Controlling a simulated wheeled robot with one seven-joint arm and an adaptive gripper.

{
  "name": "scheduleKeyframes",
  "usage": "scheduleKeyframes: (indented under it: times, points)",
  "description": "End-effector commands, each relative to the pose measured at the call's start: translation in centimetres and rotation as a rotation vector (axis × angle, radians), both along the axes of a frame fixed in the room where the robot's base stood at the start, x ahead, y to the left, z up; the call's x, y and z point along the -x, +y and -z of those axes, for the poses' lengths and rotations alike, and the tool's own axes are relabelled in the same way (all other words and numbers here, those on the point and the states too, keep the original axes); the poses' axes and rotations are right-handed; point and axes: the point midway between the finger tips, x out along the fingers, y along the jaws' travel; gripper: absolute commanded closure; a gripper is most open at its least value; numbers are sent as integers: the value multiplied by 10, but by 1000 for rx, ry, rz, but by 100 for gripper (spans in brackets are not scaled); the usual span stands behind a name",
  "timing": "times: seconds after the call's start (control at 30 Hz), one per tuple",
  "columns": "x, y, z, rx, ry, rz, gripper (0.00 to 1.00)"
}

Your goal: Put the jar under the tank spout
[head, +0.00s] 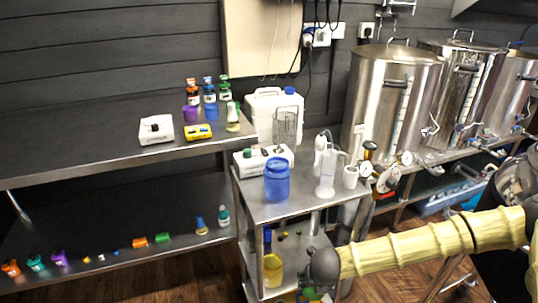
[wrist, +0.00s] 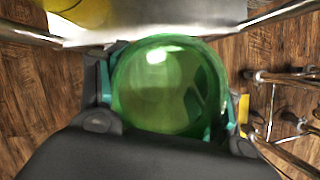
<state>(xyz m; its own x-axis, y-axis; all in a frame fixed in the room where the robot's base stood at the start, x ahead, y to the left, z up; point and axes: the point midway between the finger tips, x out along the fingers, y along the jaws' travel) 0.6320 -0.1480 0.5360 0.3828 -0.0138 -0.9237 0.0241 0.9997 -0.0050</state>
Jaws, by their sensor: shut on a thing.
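My gripper (wrist: 165,108) is shut on a green see-through jar (wrist: 160,85), with one finger at each side of it. In the head view, the green jar (head: 310,293) shows only partly at the bottom edge, low beside the steel cart, below my dark wrist. Steel tanks (head: 392,95) stand on a rack at the back right. A tank spout (head: 430,130) sticks out low on the front of a tank, well above and to the right of my gripper. A blue jar (head: 277,180) stands on the cart top.
The steel cart (head: 258,212) also holds a clear beaker and a white stand; a yellow bottle (head: 272,262) is on its lower shelf. A left bench (head: 75,168) carries bottles and boxes. Gauges (head: 405,158) project near the tanks. Wood floor shows below.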

Motion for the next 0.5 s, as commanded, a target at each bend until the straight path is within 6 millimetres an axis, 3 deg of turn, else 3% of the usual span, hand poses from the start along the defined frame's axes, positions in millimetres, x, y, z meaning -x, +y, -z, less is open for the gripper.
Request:
scheduleKeyframes:
  times: [0.5]
  points:
    - [7, -14, -29, -2, -1, -527, 64]
